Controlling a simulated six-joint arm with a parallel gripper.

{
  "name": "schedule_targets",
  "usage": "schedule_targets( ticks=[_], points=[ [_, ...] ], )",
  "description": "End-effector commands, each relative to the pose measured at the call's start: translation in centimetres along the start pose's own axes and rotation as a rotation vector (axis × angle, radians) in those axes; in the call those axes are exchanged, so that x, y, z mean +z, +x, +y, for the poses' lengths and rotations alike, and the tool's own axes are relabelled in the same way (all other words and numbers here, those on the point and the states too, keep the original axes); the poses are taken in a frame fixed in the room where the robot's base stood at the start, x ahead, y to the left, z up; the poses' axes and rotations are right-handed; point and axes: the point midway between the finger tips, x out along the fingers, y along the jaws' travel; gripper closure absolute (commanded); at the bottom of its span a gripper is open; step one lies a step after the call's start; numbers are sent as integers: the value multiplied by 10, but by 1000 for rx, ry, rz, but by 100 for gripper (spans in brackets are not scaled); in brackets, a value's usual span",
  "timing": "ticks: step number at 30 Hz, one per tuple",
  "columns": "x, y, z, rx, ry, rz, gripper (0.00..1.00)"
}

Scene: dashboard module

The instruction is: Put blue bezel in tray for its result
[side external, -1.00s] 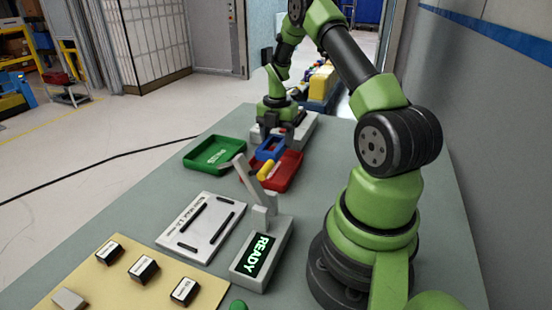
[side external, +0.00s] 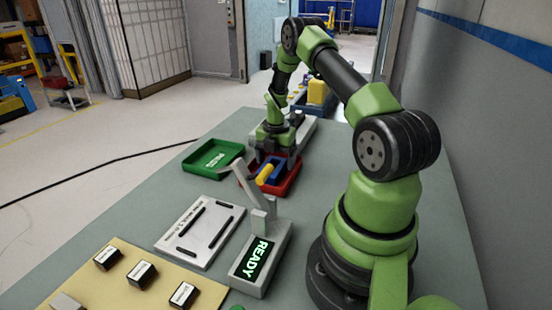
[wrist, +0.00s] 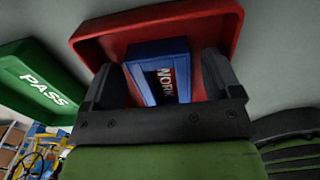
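The blue bezel (side external: 271,174) is down in the red tray (side external: 290,184). In the wrist view the bezel (wrist: 150,62), with the letters WORK in it, lies inside the red tray (wrist: 226,20). My gripper (side external: 276,152) is low over the tray. In the wrist view my gripper (wrist: 165,75) has its two dark fingers spread on either side of the bezel, with gaps between them and it. The green tray (side external: 213,156) is left of the red one; its floor reads PASS in the wrist view (wrist: 40,85).
A yellow piece (side external: 265,173) shows beside the bezel. A grey box (side external: 261,262) with a READY display and raised lever (side external: 242,176) stands in front. A white slotted plate (side external: 200,234) and dark labelled blocks (side external: 141,272) are nearer. The green tray looks empty.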

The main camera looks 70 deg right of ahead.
Motion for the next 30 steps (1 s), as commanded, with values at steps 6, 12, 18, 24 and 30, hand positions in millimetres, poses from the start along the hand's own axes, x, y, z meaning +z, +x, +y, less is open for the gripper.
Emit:
schedule_targets(
  ticks=[6,12,18,24,30],
  points=[
    [0,-1,0,0,0,0,16],
    [1,-22,1,3,1,-3,16],
    [1,-66,1,5,1,-4,16],
    [1,-104,1,4,0,-2,16],
    [-2,-125,2,6,12,-2,16]
  ],
)
